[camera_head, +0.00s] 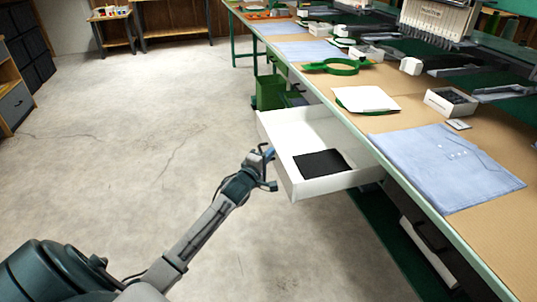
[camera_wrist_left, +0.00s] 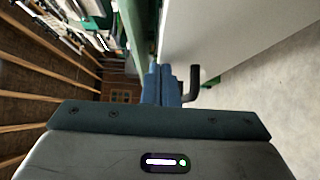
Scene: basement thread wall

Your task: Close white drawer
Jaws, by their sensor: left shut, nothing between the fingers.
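The white drawer (camera_head: 330,184) is pulled out from under the long workbench on the right in the head view. A flat black item (camera_head: 321,164) lies inside it. My left gripper (camera_head: 268,153) is at the drawer's front face, by a dark handle, with its fingers shut and empty. In the left wrist view the blue fingers (camera_wrist_left: 161,84) are together beside the white drawer front (camera_wrist_left: 215,35), and the black handle (camera_wrist_left: 192,82) is just right of them. I cannot tell whether the fingers touch the drawer. My right gripper is not in view.
The workbench (camera_head: 400,133) carries folded blue shirts (camera_head: 445,166), a white box (camera_head: 451,102) and a green hoop (camera_head: 337,66). A green bin (camera_head: 270,92) stands on the floor behind the drawer. The concrete floor (camera_head: 150,130) to the left is clear.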

